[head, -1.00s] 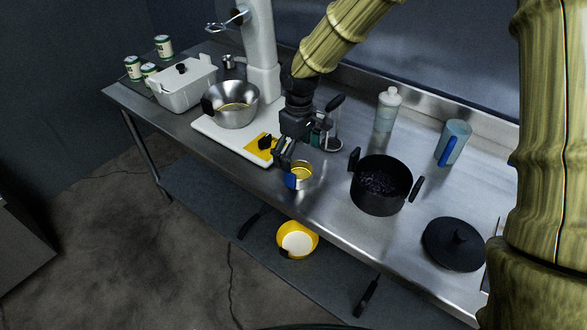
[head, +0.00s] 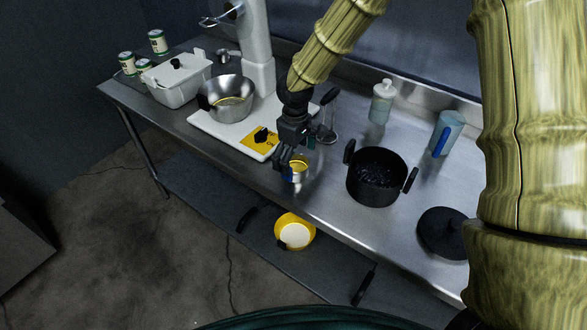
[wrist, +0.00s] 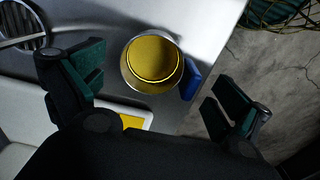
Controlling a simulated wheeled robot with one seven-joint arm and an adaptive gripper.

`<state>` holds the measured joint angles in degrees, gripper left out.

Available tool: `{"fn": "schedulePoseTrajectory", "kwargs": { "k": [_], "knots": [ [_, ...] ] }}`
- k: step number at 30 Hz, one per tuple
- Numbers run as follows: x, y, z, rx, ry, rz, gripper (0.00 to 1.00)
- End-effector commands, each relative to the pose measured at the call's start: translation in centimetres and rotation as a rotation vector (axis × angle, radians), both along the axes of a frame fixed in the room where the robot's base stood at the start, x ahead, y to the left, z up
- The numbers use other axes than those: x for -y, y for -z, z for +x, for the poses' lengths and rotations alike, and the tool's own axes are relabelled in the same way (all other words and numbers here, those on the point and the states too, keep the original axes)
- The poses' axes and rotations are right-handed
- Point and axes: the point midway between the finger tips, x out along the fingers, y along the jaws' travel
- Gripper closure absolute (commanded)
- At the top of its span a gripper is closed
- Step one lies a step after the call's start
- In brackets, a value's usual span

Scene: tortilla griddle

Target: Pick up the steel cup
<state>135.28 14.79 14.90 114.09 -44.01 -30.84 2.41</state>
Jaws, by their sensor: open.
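The steel cup (head: 297,170) stands near the front edge of the steel table, just right of the white board. In the wrist view the cup (wrist: 153,62) shows from above, with a yellow inside and a blue handle (wrist: 191,80) on its right side. My gripper (head: 287,160) is over the cup's left side in the head view and hides part of it. In the wrist view my gripper (wrist: 165,98) is open, its fingers apart to the left and right. The cup lies between and slightly ahead of them, with nothing held.
A black pot (head: 376,178) stands to the right of the cup. The white board (head: 212,130) with a steel bowl (head: 229,98) is to the left. A ladle or skimmer (head: 328,130) is behind. The table's front edge is close to the cup.

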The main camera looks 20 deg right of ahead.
Motion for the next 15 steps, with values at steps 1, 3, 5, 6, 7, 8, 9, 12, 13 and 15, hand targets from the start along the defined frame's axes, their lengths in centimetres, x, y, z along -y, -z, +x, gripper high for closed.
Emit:
{"fn": "schedulePoseTrajectory", "kwargs": {
  "k": [1,3,5,6,7,8,9,12,13,15],
  "knots": [
    [0.0,0.4,-0.1,-0.003,-0.001,-0.001,0.0],
    [0.0,1.1,-0.2,-0.003,-0.001,0.0,0.0],
    [0.0,1.9,-0.1,-0.003,-0.002,-0.001,0.0],
    [0.0,2.3,-0.1,-0.002,-0.003,-0.001,0.0],
    [0.0,2.5,-0.1,-0.001,-0.003,-0.001,0.0],
    [0.0,2.7,-0.1,-0.001,-0.002,-0.001,0.0],
    [0.0,3.0,-0.1,-0.001,-0.002,-0.001,0.0],
    [0.0,3.4,-0.1,-0.001,-0.003,-0.001,0.0],
    [0.0,3.5,-0.1,-0.001,-0.003,-0.001,0.0],
    [0.0,3.6,-0.1,0.001,-0.003,-0.001,0.0]
  ]
}}
